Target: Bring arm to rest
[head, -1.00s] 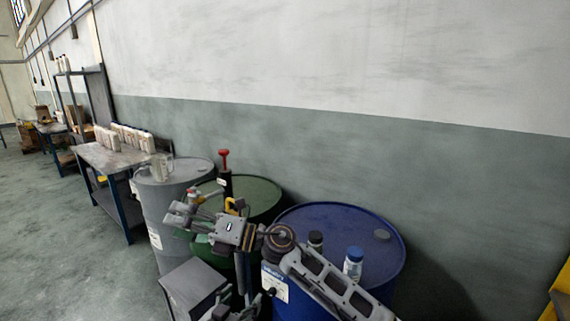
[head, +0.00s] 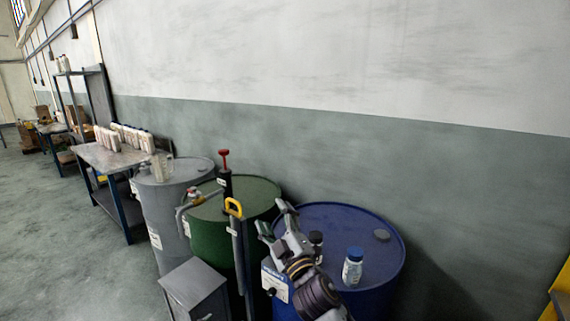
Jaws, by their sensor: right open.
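My right gripper (head: 272,218) is open and empty. It is raised in front of the blue drum (head: 342,215), with its fingers pointing up and left toward the green drum. My right arm comes in from the bottom and covers part of the blue drum's front. My left gripper is not in view.
The green drum (head: 262,193) carries a red-handled pump (head: 224,160). A grey drum (head: 165,205) holds a clear jug (head: 161,166). A white bottle with a blue cap (head: 353,267) and a dark-capped bottle (head: 316,240) stand on the blue drum. A grey cabinet (head: 193,287) stands in front.

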